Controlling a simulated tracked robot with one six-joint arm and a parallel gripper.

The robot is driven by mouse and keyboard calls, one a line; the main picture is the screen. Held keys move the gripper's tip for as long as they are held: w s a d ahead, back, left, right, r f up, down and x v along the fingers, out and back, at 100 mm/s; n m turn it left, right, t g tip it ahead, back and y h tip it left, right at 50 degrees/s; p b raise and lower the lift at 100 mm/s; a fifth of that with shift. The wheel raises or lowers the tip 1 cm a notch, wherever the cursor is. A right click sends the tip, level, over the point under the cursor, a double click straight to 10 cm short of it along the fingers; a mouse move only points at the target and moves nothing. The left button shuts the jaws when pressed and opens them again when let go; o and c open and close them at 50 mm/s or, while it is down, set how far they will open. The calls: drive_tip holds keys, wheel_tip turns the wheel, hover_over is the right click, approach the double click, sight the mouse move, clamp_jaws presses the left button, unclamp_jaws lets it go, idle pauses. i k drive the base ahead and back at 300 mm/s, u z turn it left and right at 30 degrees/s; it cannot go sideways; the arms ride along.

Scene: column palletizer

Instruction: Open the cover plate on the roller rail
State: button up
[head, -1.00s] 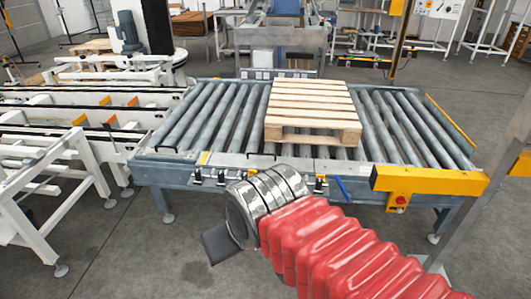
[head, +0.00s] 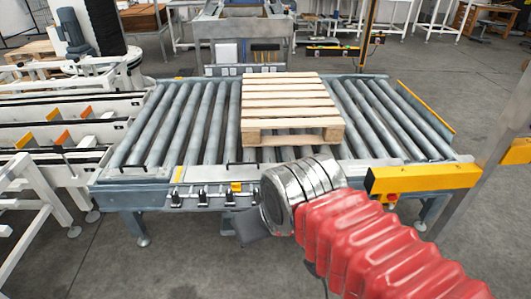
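The roller conveyor's front rail (head: 208,177) runs across the middle of the head view, pale grey on top, with several small black clamp-like fittings and a yellow piece (head: 236,187) along its front side. I cannot tell which part of the rail is the cover plate or whether it is open. My gripper (head: 250,226) shows as a dark grey block beyond my silver wrist, in front of the rail in the picture. Its fingers are not clearly seen, and I cannot tell if it touches anything. My wrist and red-sleeved arm hide the rail right of centre.
A wooden pallet (head: 291,105) lies on the grey rollers (head: 207,120). A yellow guard (head: 425,178) and a grey post (head: 487,170) stand at right. White frames (head: 30,200) stand at left. Open floor (head: 140,270) lies in front.

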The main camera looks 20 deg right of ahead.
sight(239, 171)
drive_tip(key=z, duration=0.15)
drive_tip(key=i, duration=0.75)
drive_tip(key=u, duration=0.65)
drive_tip(key=i, duration=0.55)
drive_tip(key=u, duration=0.4)
